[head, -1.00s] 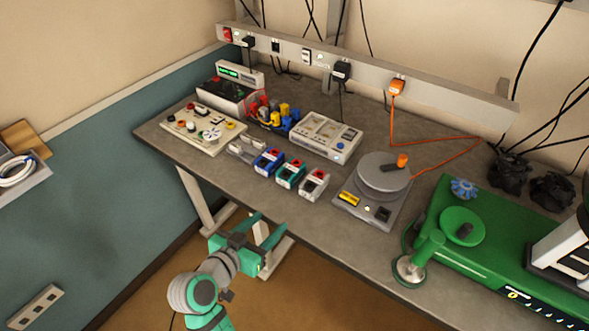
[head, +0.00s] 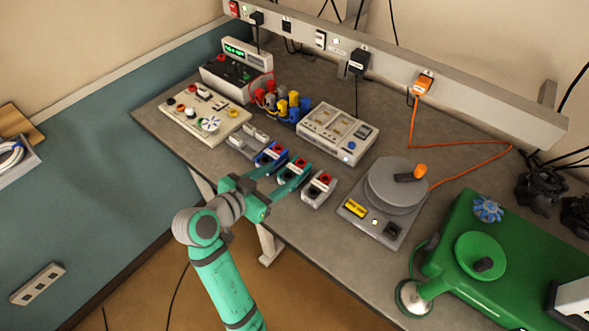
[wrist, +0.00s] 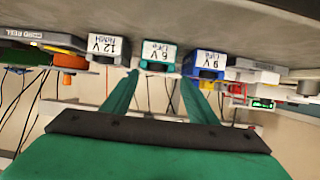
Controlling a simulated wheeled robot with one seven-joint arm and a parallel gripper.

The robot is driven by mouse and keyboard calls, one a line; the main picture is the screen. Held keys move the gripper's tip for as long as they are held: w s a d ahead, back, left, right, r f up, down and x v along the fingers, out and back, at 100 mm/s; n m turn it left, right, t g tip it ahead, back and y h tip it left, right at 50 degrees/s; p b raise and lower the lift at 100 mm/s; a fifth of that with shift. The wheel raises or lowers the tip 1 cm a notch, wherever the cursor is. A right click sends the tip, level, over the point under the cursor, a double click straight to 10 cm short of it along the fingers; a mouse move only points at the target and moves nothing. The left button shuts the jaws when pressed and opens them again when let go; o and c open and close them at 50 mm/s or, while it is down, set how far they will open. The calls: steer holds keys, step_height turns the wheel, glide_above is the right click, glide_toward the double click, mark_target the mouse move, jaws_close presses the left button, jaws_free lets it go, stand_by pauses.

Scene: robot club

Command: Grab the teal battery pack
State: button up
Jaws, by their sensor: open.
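The teal battery pack (head: 296,168) sits on the grey workbench near its front edge, in a row between a blue pack (head: 270,153) and a grey pack (head: 318,188). In the wrist view the teal pack (wrist: 157,57) is centred, its label upside down and reading about 6 V. My gripper (head: 282,176) is open and empty at the bench's front edge, pointing at the teal pack. In the wrist view my gripper's (wrist: 159,80) fingertips flank the teal pack's near end. I cannot tell whether they touch it. In the head view the fingers partly hide the pack.
The blue pack (wrist: 205,62) and the grey 12 V pack (wrist: 107,50) stand close on either side of the fingertips. An empty grey holder (head: 247,140) is left of the row. A turntable device (head: 360,213) stands to the right, a meter-like box (head: 337,132) behind.

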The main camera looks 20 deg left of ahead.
mark_target(293, 170)
steer(key=shift+w+d+f, duration=0.7)
steer(key=shift+w+d, duration=0.1)
steer(key=shift+w, duration=0.1)
steer(key=shift+x, duration=2.25)
steer(key=shift+w+r, duration=0.1)
steer(key=shift+r, duration=0.1)
steer(key=c, duration=1.3)
